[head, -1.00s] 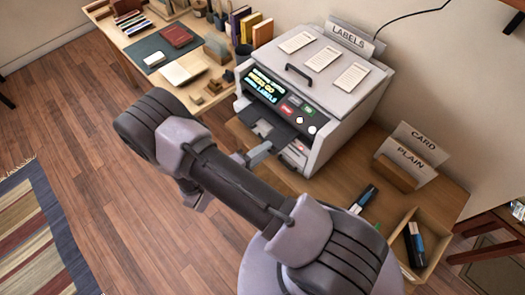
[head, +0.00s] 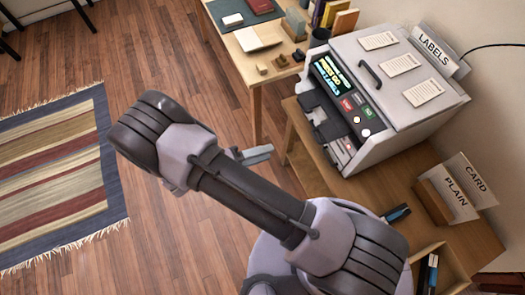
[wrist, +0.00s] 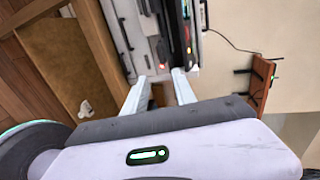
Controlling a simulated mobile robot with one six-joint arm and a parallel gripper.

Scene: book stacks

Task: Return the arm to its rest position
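My arm stretches across the middle of the head view, with its elbow at the left over the wood floor. My gripper (wrist: 158,76) shows in the wrist view as two pale fingers set apart, with nothing seen between them. In the head view only a grey finger part (head: 256,153) shows from behind the arm; the rest is hidden. It appears left of the label machine (head: 400,80), apart from it in the picture.
The machine stands on a wooden table (head: 395,185) with a card holder (head: 432,200) and an open box (head: 452,262) of markers. A desk (head: 240,55) with books is behind. A striped rug (head: 55,165) lies at left; the floor between is clear.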

